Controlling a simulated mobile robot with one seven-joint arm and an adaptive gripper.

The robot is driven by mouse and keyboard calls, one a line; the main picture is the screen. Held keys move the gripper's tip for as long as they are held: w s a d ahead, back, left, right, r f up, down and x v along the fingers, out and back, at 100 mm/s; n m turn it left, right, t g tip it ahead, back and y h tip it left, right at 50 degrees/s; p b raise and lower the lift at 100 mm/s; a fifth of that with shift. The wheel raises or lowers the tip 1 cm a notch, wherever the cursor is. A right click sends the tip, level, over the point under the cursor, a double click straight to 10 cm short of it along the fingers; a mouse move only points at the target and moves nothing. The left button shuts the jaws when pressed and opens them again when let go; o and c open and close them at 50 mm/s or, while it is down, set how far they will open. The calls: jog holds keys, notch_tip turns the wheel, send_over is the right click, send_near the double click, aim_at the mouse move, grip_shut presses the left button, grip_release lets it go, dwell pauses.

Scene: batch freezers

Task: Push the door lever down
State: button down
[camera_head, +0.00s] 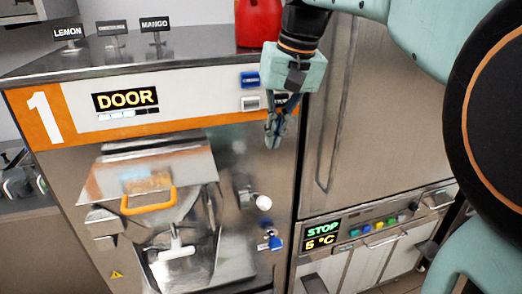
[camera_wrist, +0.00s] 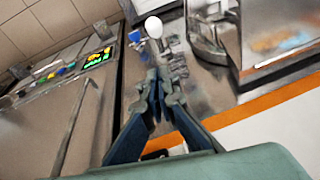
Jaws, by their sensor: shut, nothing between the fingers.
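The door lever (camera_head: 263,202) has a white ball knob and sits on the machine front, to the right of the chute door (camera_head: 150,180) with its orange handle. Its white knob (camera_wrist: 153,26) also shows in the wrist view, beyond my fingertips. My gripper (camera_head: 273,138) is shut and empty, pointing down in front of the machine, above the lever in the head view. In the wrist view my gripper (camera_wrist: 158,82) appears apart from the knob. The display (camera_head: 126,99) reads DOOR beside a large number 1.
A blue-handled tap (camera_head: 271,241) is below the lever. A second unit (camera_head: 375,120) on the right shows STOP and 5 °C on its panel (camera_head: 321,235). A red container (camera_head: 258,22) and flavour signs (camera_head: 112,32) stand on the machine top.

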jog(key=x, duration=0.3)
jog(key=s+x, duration=0.1)
jog(key=x, duration=0.6)
jog(key=shift+s+d+f, duration=0.1)
jog(key=shift+s+f, duration=0.15)
jog(key=shift+f, duration=0.1)
jog(key=shift+s+f, duration=0.45)
jog(key=shift+f, duration=0.25)
jog(key=shift+f, duration=0.25)
